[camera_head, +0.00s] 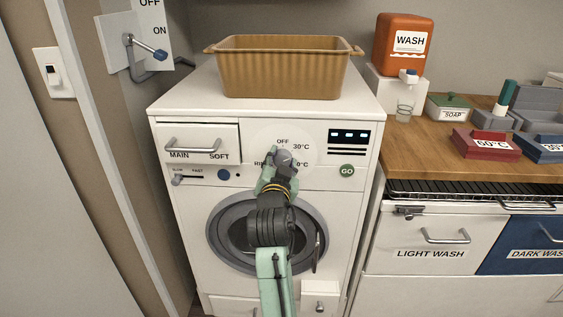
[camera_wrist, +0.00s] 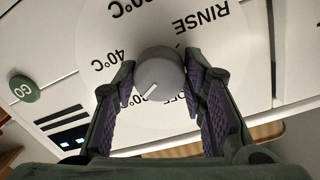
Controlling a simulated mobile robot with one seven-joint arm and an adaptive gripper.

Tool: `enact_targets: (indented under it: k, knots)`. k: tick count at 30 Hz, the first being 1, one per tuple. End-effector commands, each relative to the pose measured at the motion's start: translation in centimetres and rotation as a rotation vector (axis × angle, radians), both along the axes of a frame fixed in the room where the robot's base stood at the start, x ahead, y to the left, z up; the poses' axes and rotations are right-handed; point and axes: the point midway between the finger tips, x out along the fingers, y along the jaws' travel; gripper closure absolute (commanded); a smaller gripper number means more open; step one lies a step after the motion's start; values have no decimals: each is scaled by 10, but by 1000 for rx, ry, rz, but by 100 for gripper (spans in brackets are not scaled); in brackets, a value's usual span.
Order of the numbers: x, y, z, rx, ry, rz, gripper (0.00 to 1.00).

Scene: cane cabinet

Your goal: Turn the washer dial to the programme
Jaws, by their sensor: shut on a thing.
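The washer dial (camera_wrist: 160,68) is a round grey knob on a white disc of the washer front; it also shows small in the head view (camera_head: 283,156). My gripper (camera_head: 280,166) is shut on the dial, one finger on each side of it. In the wrist view the dial's white mark points to the lower left, between OFF and the upside-down 40°C. RINSE and a partly cut 60°C or similar print are at the top. In the head view OFF is above the dial and 30°C is at its upper right.
The green GO button (camera_head: 347,170) and display (camera_head: 349,141) are right of the dial. The detergent drawer (camera_head: 197,144) is left, with a slider (camera_head: 178,179) below. A basket (camera_head: 282,72) sits on top. The wood counter (camera_head: 415,150) at right holds soap and boxes.

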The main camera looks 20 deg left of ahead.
Motion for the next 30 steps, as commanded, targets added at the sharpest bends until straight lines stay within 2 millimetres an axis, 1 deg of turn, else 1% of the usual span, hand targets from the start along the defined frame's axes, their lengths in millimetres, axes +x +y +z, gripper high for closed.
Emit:
enact_targets:
  k: [9, 18, 24, 30]
  knots:
    - [0, 0, 1, 290, 81, 1, 90]
    - [0, 0, 1, 546, 154, 1, 90]
    - [0, -1, 1, 675, 189, 1, 90]
    - [0, -1, 2, 760, 214, 0, 90]
